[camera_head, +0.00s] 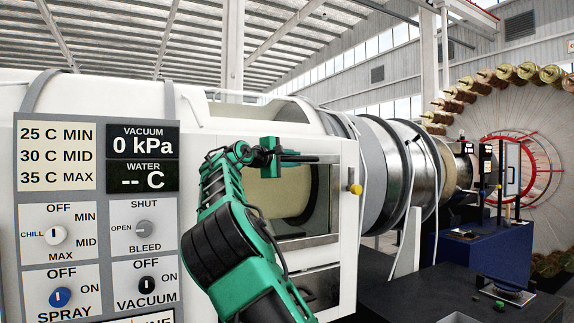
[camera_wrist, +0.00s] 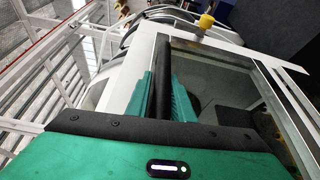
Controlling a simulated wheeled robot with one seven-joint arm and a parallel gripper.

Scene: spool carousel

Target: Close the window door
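The window door (camera_head: 348,225) is a white frame with a glass pane and a yellow knob (camera_head: 355,189) on its right side. It sits on the side of the white machine. I cannot tell how far it stands off the opening. My gripper (camera_head: 300,158) is in front of the upper part of the window, left of the knob. In the wrist view, the door's white frame (camera_wrist: 143,65) and yellow knob (camera_wrist: 205,22) show beyond my green fingers (camera_wrist: 162,95). A dark bar runs between the fingers; I cannot tell whether they grip it.
A control panel (camera_head: 97,215) with knobs and readouts of 0 kPa and -- C is at the left. Metal drum sections (camera_head: 385,170) extend right. A dark bench (camera_head: 430,292) is at the lower right, and a large spool wheel (camera_head: 525,165) stands behind.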

